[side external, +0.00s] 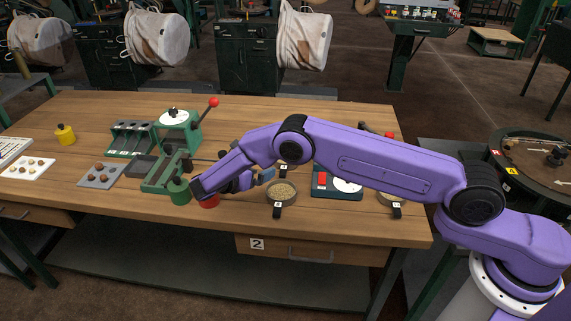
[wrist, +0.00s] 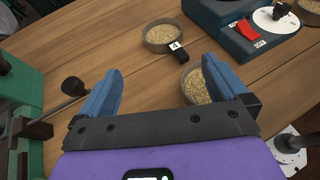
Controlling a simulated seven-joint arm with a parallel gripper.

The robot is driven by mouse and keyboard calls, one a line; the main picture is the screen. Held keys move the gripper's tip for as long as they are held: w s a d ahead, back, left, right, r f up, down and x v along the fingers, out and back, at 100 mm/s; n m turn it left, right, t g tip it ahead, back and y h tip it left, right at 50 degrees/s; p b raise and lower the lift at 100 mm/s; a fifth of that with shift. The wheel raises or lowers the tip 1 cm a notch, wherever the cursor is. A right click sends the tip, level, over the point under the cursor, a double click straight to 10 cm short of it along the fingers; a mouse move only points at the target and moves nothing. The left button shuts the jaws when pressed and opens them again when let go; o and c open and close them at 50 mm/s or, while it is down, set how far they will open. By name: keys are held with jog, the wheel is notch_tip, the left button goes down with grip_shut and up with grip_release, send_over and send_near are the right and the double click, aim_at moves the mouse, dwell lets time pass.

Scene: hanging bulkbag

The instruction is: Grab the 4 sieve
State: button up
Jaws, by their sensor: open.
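The sieve tagged 4 (wrist: 163,33) is a round, dark-rimmed pan of pale grains with a short dark handle, at the top middle of the wrist view. My gripper (wrist: 155,88) is open and empty, with its blue fingers apart. The sieve lies beyond the fingertips, clear of both. A second grain-filled sieve (wrist: 196,85) is partly hidden behind the right finger. In the side view, the gripper (side external: 264,176) is over the middle of the table, largely hidden by my arm. A grain-filled sieve (side external: 281,191) lies just right of it; I cannot read its tag there.
A dark-blue box (wrist: 235,22) with a red switch and white dial stands right of the sieve. Another sieve (side external: 389,198) lies near the wooden table's right end. A green machine (side external: 176,127) with a red-knobbed lever stands left of my gripper. Bare wood separates these things.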

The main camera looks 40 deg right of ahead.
jog(key=x, duration=1.2)
jog(key=shift+d, duration=0.1)
jog(key=shift+x, duration=2.7)
jog(key=shift+s+f, duration=0.1)
jog(key=shift+s, duration=0.05)
jog(key=c, duration=0.9)
